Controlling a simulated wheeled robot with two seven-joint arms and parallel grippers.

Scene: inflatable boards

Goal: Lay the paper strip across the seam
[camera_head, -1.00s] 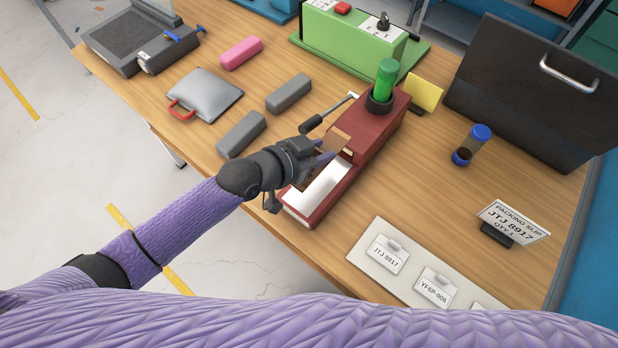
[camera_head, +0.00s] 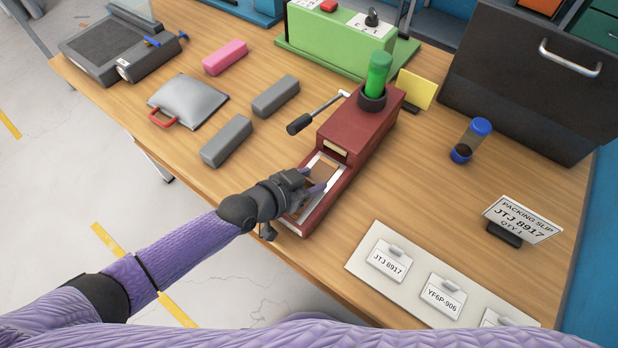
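The brown paper strip (camera_head: 323,173) lies low over the white bed of the red dispenser (camera_head: 362,131), just in front of its slot. My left gripper (camera_head: 313,183) is over this bed, with its fingertips at the strip's sides. It appears shut on the strip, though the contact is partly hidden by the fingers and wrist. I cannot make out a seam on any object. My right gripper is not in view.
A black-handled lever (camera_head: 300,123) sticks out beside the dispenser. A green bottle (camera_head: 377,75) stands on it. Grey blocks (camera_head: 227,140), a grey pouch (camera_head: 190,100) and a pink block (camera_head: 225,57) lie left. A label board (camera_head: 368,287) lies in front. Bare wood shows at right.

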